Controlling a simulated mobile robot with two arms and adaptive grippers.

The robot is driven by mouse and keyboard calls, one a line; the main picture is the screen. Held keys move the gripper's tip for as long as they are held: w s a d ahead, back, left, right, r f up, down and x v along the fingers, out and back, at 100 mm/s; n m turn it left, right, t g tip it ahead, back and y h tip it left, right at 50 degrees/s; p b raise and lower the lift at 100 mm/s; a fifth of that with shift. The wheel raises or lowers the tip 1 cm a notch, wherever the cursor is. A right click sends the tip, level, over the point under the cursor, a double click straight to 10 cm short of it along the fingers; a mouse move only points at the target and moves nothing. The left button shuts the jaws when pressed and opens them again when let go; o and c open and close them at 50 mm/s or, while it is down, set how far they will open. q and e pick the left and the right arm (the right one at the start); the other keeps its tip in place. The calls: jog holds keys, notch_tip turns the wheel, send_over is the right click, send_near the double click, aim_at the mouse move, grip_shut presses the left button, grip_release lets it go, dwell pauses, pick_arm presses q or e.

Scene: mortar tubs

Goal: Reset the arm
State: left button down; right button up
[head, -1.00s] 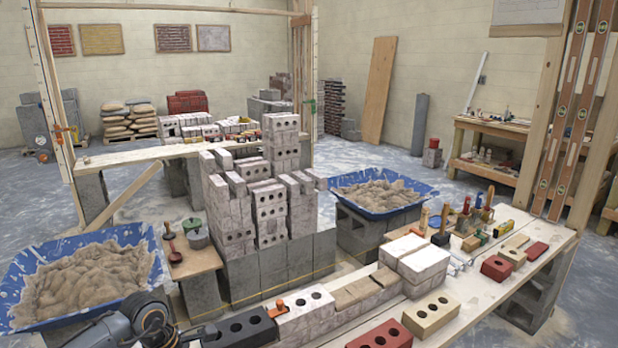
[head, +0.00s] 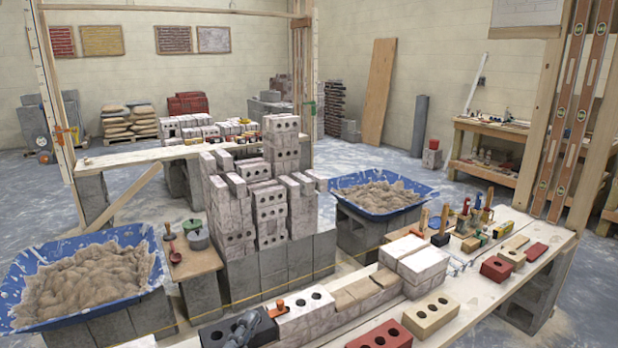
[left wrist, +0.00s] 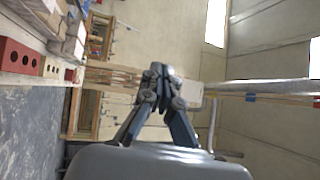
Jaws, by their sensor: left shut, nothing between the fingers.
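My left gripper (head: 250,320) shows at the bottom edge of the head view, in front of a dark grey block with round holes (head: 215,335). In the left wrist view its two fingers (left wrist: 158,72) meet at the tips, shut and empty. I cannot tell from the head view whether it touches the block. Most of my left arm is below the picture. My right gripper is in neither view.
A plank bench (head: 470,300) carries pale, tan and red bricks and tools. A blue tub of mortar (head: 150,262) stands at the left, another (head: 425,200) behind the bench. Stacked blocks (head: 265,215) rise mid-view. Bare floor (head: 380,155) lies beyond.

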pick_arm(q)
jog(key=s+a+f+n+g+y, duration=0.4)
jog(key=s+a+f+n+g, duration=0.1)
jog(key=s+f+n, duration=0.3)
jog(key=s+a+f+n+g+y, duration=0.5)
jog(key=f+n, duration=0.3)
jog(key=f, duration=0.3)
jog(key=s+f+n+g+h, duration=0.1)
jog(key=s+f+n+g, duration=0.15)
jog(key=s, duration=0.45)
jog(key=s+f+n+g+h, duration=0.1)
jog(key=s+f+g+h, duration=0.15)
jog(key=s, duration=0.55)
notch_tip(320, 180, down, 24)
jog(key=g, duration=0.2)
jog(key=s+a+f+g+y, duration=0.1)
jog(key=s+a+f, duration=0.1)
jog(key=s+f, duration=1.5)
jog(key=shift+s+a+f+m, duration=0.25)
jog(key=shift+s+f+m, duration=0.05)
jog(key=shift+f+m, duration=0.05)
